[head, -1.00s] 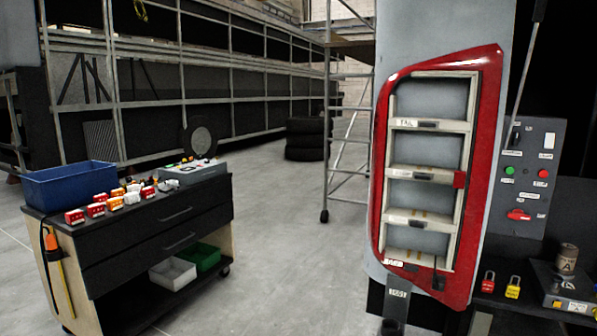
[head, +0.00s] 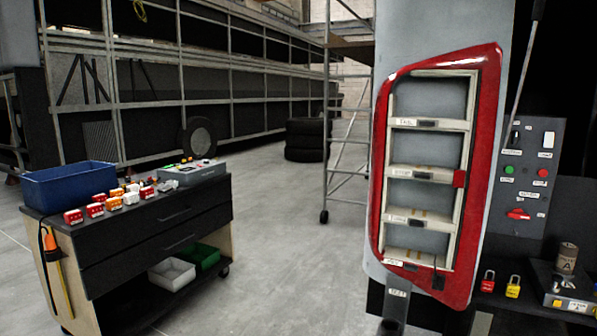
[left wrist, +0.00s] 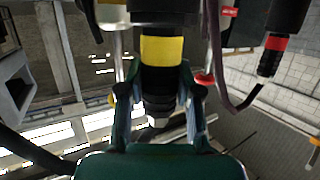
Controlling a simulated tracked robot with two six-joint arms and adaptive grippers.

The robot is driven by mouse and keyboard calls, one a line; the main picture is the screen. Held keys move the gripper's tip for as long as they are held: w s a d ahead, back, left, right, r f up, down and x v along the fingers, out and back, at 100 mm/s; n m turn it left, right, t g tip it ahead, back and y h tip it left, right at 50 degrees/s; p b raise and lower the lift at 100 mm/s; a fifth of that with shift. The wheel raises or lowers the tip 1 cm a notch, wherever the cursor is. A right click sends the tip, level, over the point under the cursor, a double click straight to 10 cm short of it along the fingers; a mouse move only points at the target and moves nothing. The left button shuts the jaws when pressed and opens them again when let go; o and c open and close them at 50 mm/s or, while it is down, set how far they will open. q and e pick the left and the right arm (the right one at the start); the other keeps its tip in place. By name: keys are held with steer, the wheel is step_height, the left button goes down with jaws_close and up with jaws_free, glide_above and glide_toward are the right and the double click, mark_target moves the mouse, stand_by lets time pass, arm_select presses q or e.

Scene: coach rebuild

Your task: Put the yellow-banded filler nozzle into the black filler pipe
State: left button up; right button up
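The filler nozzle (left wrist: 158,88) is black with a wide yellow band and shows in the middle of the left wrist view. My left gripper (left wrist: 160,95) has one finger on each side of it, and the pads appear closed on the black part below the band. The nozzle's upper end runs out of the top of the picture. Neither gripper shows in the head view.
A red-banded black nozzle (left wrist: 274,43) and a dark hose (left wrist: 218,70) are close on the right in the left wrist view. In the head view, the red-framed panel (head: 487,150) stands right of centre. A dark tool cart (head: 150,235) is at left, with open floor between.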

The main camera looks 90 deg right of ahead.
arm_select(q)
jaws_close()
steer(key=shift+r, duration=0.15)
steer(key=shift+r+p, duration=1.3)
steer(key=shift+r, duration=0.9)
